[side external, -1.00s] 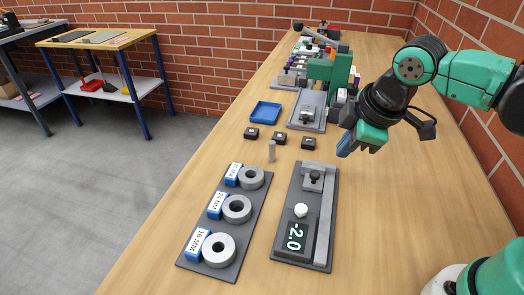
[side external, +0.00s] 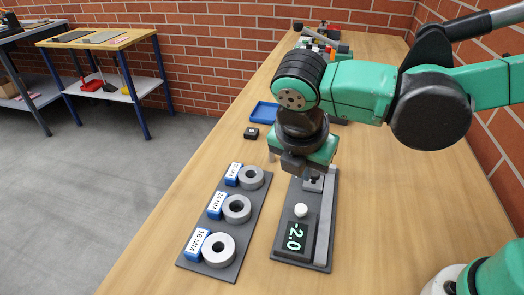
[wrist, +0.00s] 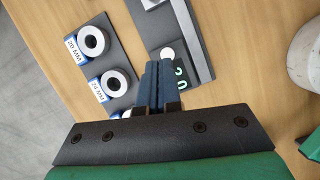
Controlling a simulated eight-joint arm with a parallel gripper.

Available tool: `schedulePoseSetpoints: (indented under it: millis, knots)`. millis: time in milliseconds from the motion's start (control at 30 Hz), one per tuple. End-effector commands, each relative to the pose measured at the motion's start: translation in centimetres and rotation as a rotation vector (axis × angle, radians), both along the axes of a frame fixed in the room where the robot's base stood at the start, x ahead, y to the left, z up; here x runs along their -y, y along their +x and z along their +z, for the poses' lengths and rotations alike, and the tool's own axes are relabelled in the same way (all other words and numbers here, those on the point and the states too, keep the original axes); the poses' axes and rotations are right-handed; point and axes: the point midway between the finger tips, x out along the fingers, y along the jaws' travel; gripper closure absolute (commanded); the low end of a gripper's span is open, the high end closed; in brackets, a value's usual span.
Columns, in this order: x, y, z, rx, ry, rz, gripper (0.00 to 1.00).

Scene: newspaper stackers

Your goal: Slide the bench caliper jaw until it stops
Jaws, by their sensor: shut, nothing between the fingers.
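The bench caliper is a dark plate (side external: 286,256) with a pale rail (side external: 324,240) along its right side. A display block (side external: 293,237) reading -2.0 sits at its near end, with a white knob (side external: 301,210) at the block's far edge. A grey jaw block (side external: 313,185) at the far end is partly hidden by my gripper (side external: 308,165). In the wrist view my gripper (wrist: 159,65) is shut and empty, its blue fingers overlapping the caliper plate beside the white knob (wrist: 167,53) and covering part of the display (wrist: 180,75). I cannot tell their height or any contact.
A dark plate (side external: 243,226) with ring gauges on it, labelled in MM, lies left of the caliper. A small black block (side external: 251,132) and a blue tray (side external: 264,112) stand farther back. My arm hides much of the far bench. Bare wood lies right of the caliper.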

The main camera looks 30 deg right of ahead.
Motion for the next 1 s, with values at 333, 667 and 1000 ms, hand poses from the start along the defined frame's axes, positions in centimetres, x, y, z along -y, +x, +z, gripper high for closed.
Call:
schedulePoseSetpoints:
  millis: [333,667,1000]
  knots:
    - [0.7,0.7,-3.1,-0.020,-0.026,0.048,1.00]
    - [2.5,1.9,-8.6,-0.019,-0.025,0.046,1.00]
    - [5.7,4.0,-9.3,-0.017,-0.025,0.045,1.00]
